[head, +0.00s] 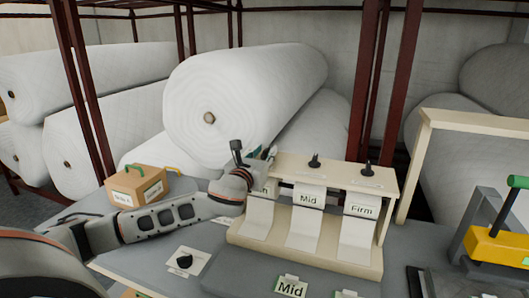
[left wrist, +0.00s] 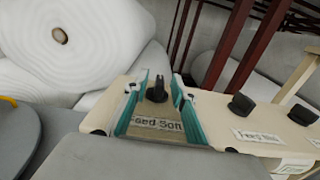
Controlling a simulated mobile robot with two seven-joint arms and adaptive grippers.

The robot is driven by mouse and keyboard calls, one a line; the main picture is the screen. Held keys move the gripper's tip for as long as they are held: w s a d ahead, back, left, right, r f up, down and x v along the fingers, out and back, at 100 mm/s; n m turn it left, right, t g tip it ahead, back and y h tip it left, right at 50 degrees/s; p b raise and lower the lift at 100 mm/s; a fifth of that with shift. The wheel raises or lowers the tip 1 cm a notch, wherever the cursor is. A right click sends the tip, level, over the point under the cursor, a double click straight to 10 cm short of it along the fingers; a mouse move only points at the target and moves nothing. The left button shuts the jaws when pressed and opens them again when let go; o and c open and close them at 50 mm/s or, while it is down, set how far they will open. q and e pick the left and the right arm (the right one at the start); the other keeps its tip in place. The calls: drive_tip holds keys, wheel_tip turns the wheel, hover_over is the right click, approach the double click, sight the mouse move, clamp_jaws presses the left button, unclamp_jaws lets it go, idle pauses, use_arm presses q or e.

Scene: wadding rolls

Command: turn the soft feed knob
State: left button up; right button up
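The soft feed knob (left wrist: 157,88) is a small black knob on the beige top board, above a label reading "Feed Soft" (left wrist: 157,124). My left gripper (left wrist: 160,105) is open, with one teal finger on each side of this knob and visible gaps between. In the head view my left gripper (head: 262,158) is over the left end of the beige dispenser (head: 300,255) and hides the soft knob. The Mid knob (head: 314,161) and Firm knob (head: 367,168) stand upright to the right. My right gripper is not in view.
White wadding rolls (head: 245,95) lie on a dark red rack (head: 80,85) behind. A cardboard box (head: 137,187) stands at left. Another black knob on a plate (head: 184,261) sits in front on the grey table (head: 225,275). A yellow device with a green handle (head: 500,245) is at right.

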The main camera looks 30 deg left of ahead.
use_arm(q)
clamp_jaws()
